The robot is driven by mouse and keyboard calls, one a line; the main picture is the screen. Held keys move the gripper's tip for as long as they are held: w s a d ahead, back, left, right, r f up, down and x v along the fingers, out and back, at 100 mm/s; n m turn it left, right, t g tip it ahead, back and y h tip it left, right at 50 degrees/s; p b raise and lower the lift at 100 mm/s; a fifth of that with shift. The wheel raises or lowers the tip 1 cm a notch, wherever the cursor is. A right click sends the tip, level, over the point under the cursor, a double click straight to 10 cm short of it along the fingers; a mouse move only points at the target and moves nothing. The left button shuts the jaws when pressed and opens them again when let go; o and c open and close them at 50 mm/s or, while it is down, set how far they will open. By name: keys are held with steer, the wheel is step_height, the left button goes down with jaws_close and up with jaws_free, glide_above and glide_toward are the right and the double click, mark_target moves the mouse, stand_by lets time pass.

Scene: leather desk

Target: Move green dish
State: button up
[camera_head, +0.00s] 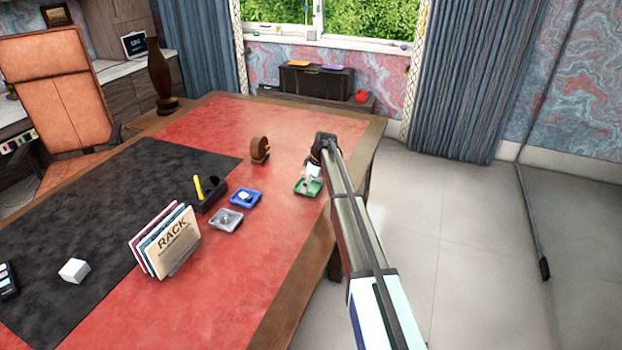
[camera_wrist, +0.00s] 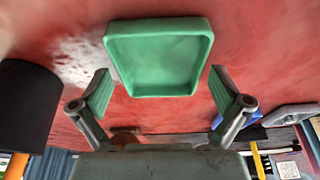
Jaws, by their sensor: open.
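The green dish (camera_head: 316,187) is a small square tray on the red leather desk near its right edge, partly hidden by my gripper in the head view. In the wrist view the green dish (camera_wrist: 160,70) looks empty and lies just beyond the fingertips, centred between them. My gripper (camera_head: 310,178) is over the dish. In the wrist view my gripper (camera_wrist: 160,90) is open, with one green-padded finger to each side of the dish and nothing held. I cannot tell whether the fingers touch the dish.
A blue dish (camera_head: 234,199) holding a white item and a grey dish (camera_head: 226,222) stand left of the green one. A black holder (camera_head: 212,202), a round brown object (camera_head: 260,150) and a paper rack (camera_head: 165,245) are also on the desk. Red leather (camera_head: 280,255) in front is clear.

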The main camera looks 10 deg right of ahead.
steer(key=c, duration=1)
steer(key=shift+w+a, duration=0.1)
steer(key=shift+a, duration=0.05)
